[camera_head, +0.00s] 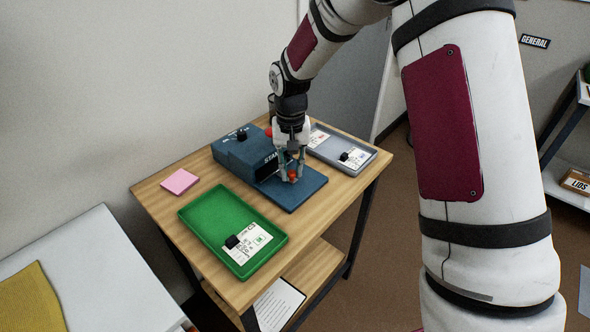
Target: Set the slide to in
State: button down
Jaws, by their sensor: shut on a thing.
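A dark blue device (241,153) stands at the back of the wooden table, with a low flat plate (304,192) extending toward the front right. A small orange-red knob (293,176) shows on the plate side of the device. My gripper (291,174) points down over the plate, its fingers closed around this knob. The fingers hide part of the knob and the slide under it. A black knob (242,135) sits on top of the device. The lettering on the device is partly hidden by my gripper.
A green tray (204,217) with a labelled card lies front left. A grey tray (371,160) with cards lies at the right. A pink pad (180,181) lies at the left. A red round thing (268,131) shows behind the device. A white table (105,272) stands lower left.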

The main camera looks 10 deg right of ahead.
jog(key=c, duration=1.4)
grip_release()
jog(key=shift+w+a, duration=0.25)
jog(key=shift+w, duration=0.05)
notch_tip(320, 180, up, 12)
jog(key=shift+s+r, duration=0.1)
jog(key=s+d+r+n+t+p, duration=0.1)
jog(key=s+d+r+p, duration=0.1)
jog(key=s+r, duration=0.55)
jog(key=s+d+r+t+p, duration=0.1)
jog(key=s+d+r+p, duration=0.1)
jog(key=s+r, duration=0.55)
jog(key=s+p, duration=0.1)
jog(key=s, duration=0.6)
jog(key=s+d+r+t+p, duration=0.1)
jog(key=s, duration=0.6)
jog(key=s+n+t+p, duration=0.1)
jog(key=s+p, duration=0.1)
jog(key=s, duration=0.5)
jog(key=shift+s+d+r, duration=0.2)
jog(key=shift+d, duration=0.2)
